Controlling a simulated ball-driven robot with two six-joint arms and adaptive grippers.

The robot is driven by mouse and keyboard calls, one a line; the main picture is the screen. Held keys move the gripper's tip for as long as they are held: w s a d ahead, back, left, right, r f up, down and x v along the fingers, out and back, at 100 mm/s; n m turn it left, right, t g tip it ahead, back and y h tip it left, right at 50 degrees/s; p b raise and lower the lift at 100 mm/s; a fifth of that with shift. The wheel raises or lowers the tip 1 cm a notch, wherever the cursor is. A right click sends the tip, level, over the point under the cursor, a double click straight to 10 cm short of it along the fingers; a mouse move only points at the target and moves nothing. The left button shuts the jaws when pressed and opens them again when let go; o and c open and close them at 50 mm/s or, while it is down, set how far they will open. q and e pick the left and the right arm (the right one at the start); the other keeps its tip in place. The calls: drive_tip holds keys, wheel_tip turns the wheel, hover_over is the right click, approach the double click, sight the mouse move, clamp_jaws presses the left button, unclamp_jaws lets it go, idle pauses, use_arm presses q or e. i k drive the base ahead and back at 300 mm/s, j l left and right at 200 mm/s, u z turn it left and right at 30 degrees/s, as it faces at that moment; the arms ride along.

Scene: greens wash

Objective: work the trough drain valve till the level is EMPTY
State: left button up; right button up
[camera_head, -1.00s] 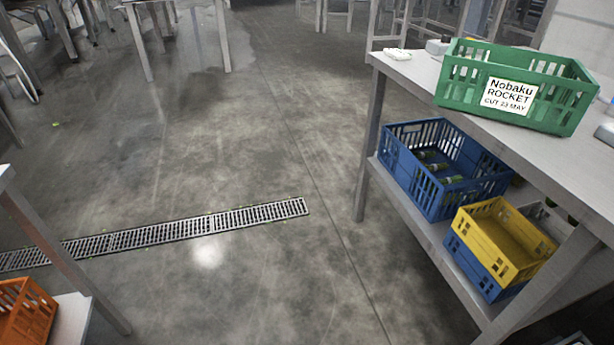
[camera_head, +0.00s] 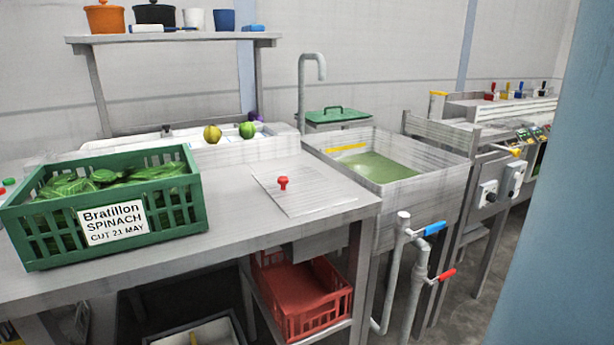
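The metal trough (camera_head: 438,185) stands right of the steel table and holds greenish water (camera_head: 380,168). A yellow strip (camera_head: 348,148) runs along its inner back wall; I cannot read any level marking. Grey pipes (camera_head: 393,270) rise in front of the trough. They carry a blue lever handle (camera_head: 431,229) and, lower down, a red lever handle (camera_head: 442,275). Both levers point to the right. No label shows which one is the drain valve. Neither of my grippers is in view.
A green crate of spinach (camera_head: 168,205) stands on the steel table (camera_head: 250,228). A red knob (camera_head: 283,183) sits on the table's lid-like panel. A red crate (camera_head: 318,313) is below. A machine with switches (camera_head: 488,192) stands right of the trough. A blue surface (camera_head: 555,200) fills the right edge.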

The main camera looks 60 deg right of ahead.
sight(445, 275)
drive_tip(key=z, duration=1.8)
